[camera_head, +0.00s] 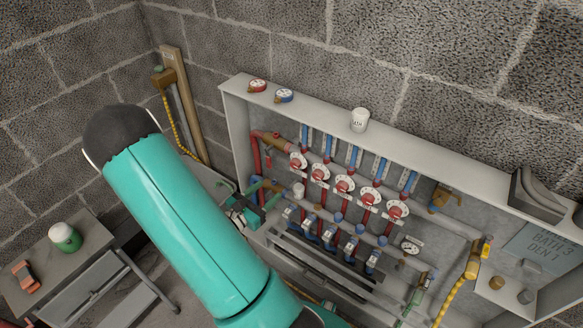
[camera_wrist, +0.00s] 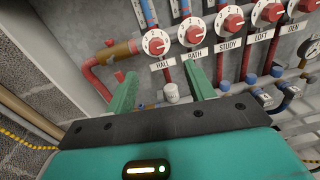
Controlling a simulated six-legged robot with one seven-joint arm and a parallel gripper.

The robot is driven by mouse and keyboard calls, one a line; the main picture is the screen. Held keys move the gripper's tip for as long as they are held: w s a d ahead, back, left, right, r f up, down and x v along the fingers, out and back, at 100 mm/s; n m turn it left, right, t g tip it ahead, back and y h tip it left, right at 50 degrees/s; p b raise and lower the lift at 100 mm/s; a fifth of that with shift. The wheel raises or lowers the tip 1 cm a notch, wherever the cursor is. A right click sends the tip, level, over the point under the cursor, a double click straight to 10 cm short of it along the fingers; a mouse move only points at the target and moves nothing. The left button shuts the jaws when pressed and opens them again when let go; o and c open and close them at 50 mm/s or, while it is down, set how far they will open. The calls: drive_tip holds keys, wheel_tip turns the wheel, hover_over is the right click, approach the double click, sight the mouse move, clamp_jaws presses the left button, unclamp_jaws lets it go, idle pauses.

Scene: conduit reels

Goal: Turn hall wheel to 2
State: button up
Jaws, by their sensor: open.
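The hall wheel (camera_wrist: 156,43) is a red knob on a white numbered dial, above the label HALL (camera_wrist: 162,65). It is the leftmost of a row of such wheels, and it also shows in the head view (camera_head: 298,160). Its exact setting is too small to tell. My gripper (camera_wrist: 162,80) is open, its two green fingers apart and empty. The fingers point at the cabinet, below the hall wheel and not touching it. A small white cylinder (camera_wrist: 171,92) shows between the fingers. In the head view my gripper (camera_head: 268,194) is at the cabinet's left side, below and left of the wheel.
The bath wheel (camera_wrist: 192,35) sits close to the right, followed by study, loft and den. A red pipe (camera_wrist: 95,76) with a brass fitting (camera_wrist: 118,50) lies left. A white cup (camera_head: 359,119) and two small gauges stand on the cabinet's top ledge (camera_head: 320,107).

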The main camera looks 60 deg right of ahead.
sight(294, 166)
drive_tip(key=shift+n+t, duration=0.5)
drive_tip(key=shift+n, duration=0.2)
drive_tip(key=d, duration=0.4)
drive_tip(key=s+d+f, duration=0.1)
drive_tip(key=d, duration=0.4)
drive_tip(key=s+d, duration=0.1)
drive_tip(key=d, duration=0.4)
drive_tip(key=shift+d+f, duration=0.1)
drive_tip(key=shift+f, duration=0.15)
drive_tip(key=c, duration=1)
